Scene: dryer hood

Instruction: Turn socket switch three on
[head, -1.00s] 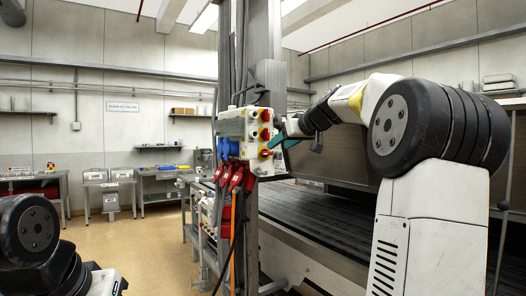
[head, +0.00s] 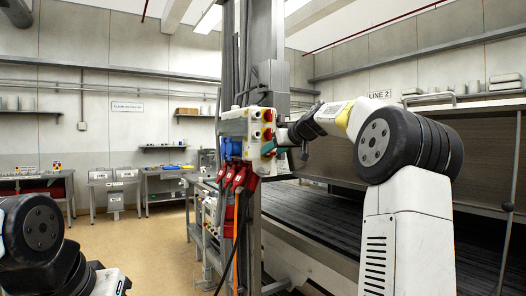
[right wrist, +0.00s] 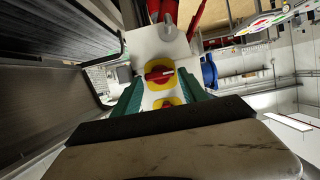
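The socket box (head: 235,126) is mounted on a grey post in the head view. Red rotary switches on yellow plates run down its right side: a top one (head: 267,115), a middle one (head: 267,134) and a lowest one (head: 267,150). My right gripper (head: 272,150) is at the lowest switch. In the right wrist view its green fingers (right wrist: 162,83) are apart, with the switch nearest the red plugs (right wrist: 159,73) between and just ahead of the tips. Its red handle lies crosswise. Another switch (right wrist: 167,103) is partly hidden by the gripper body. My left gripper is out of view.
Red plugs (head: 238,178) and a blue socket (head: 230,148) are on the box's front and underside, with cables hanging below. A long machine bed (head: 320,225) lies to the right. Workbenches (head: 165,180) stand at the back left; the floor between is clear.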

